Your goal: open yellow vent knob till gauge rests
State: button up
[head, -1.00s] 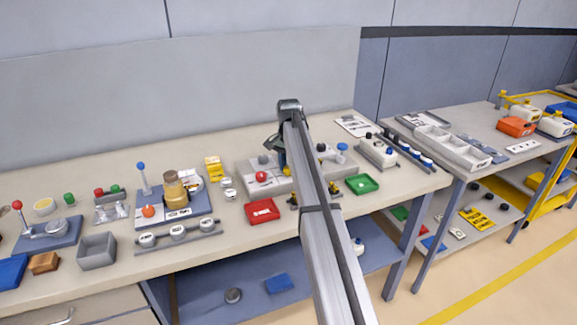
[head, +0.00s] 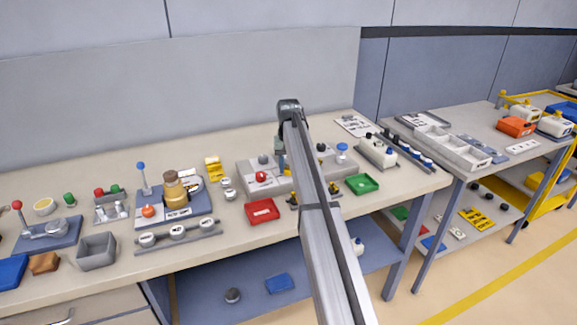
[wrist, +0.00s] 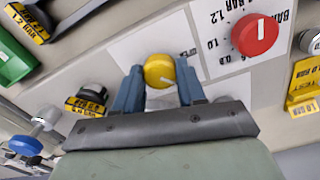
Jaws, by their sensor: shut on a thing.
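The yellow vent knob (wrist: 159,69) shows in the wrist view, standing over a white label sheet. A short pale mark lies near its lower right edge. My gripper (wrist: 160,77) has its two blue fingers shut on the knob, one on each side. In the head view my arm hides the yellow knob and most of the gripper. A red knob (wrist: 254,34) with a white pointer line sits beside it, on a plate with BAR numbers; it also shows in the head view (head: 262,177). I cannot make out a gauge needle in either view.
A yellow-tagged part (wrist: 305,85) is close on the right in the wrist view. A dark knob with a yellow tag (wrist: 90,98) is at left. In the head view, a red tray (head: 262,212) and a green tray (head: 362,184) stand near the panel.

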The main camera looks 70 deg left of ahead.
jog(key=n, duration=0.3)
jog(key=shift+n, duration=2.1)
jog(key=o, duration=1.1)
jog(key=shift+c, duration=0.2)
notch_tip(320, 180, up, 14)
